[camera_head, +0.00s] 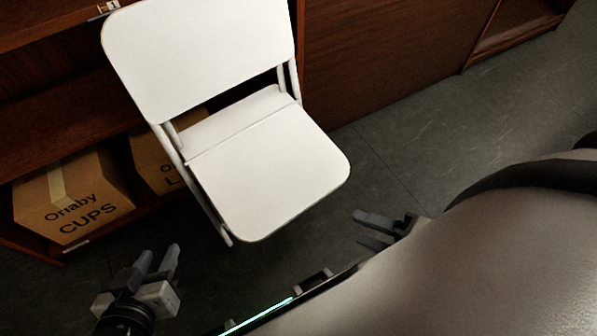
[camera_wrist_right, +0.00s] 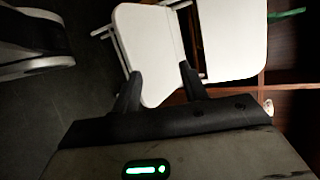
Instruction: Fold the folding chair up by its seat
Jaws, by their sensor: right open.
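The white folding chair (camera_head: 265,170) stands unfolded in front of the wooden shelf, with its backrest (camera_head: 200,55) at the back and its seat lowered towards me. My left gripper (camera_head: 160,260) is open and empty, low and to the left of the seat. My right gripper (camera_head: 362,228) is open and empty, just right of the seat's front corner and apart from it in the head view. In the right wrist view, the chair's seat (camera_wrist_right: 150,45) shows beyond the open fingers (camera_wrist_right: 160,85). The chair's rear legs are mostly hidden.
A wooden shelf (camera_head: 380,50) stands behind the chair. Cardboard boxes sit on its lower level, one marked cups (camera_head: 70,195). The grey floor (camera_head: 430,125) to the right of the chair is clear. My own body fills the lower right.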

